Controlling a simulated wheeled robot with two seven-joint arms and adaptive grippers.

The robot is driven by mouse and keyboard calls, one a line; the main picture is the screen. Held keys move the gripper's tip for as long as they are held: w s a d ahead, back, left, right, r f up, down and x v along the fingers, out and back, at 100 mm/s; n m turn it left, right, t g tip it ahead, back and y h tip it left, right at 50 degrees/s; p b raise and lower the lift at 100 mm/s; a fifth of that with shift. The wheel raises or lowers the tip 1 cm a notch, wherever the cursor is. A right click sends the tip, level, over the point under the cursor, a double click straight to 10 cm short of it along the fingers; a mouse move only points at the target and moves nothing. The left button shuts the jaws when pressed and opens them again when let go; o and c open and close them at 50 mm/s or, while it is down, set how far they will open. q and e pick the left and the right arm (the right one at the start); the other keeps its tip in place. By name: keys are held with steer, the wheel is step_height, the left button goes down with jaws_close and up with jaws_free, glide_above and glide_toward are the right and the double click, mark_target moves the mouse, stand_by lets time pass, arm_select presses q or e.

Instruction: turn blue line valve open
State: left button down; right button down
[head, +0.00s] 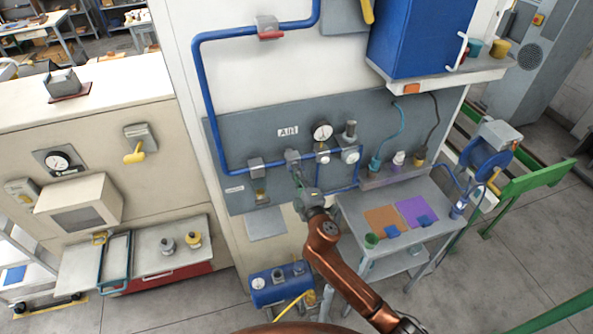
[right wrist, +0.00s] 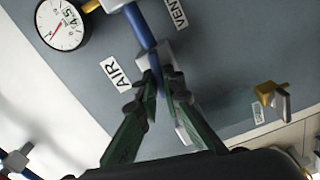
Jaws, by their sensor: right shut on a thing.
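The blue line (head: 203,100) runs down the white wall and turns right along the grey panel below the AIR label. A grey valve body (head: 292,156) sits on that line. It also shows in the right wrist view (right wrist: 154,57), with the blue pipe (right wrist: 139,24) entering it. My right gripper (head: 300,190) is at this valve, its dark green fingers (right wrist: 161,78) closed on the valve's handle just below the body. The fingers hide most of the handle, so its exact angle is hard to tell. My left gripper is not in view.
A pressure gauge (head: 322,131) and a regulator (head: 350,143) stand right of the valve. A yellow-handled valve (head: 261,196) is close on the left. A red-handled valve (head: 269,32) is higher up. A small grey table (head: 350,215) stands at lower right.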

steer(key=shift+r+n+p, duration=0.1)
steer(key=shift+n+p, duration=0.2)
steer(key=shift+n, duration=0.8)
steer(key=c, duration=2.1)
jaws_free()
steer(key=shift+w, duration=0.1)
steer(key=v, duration=1.2)
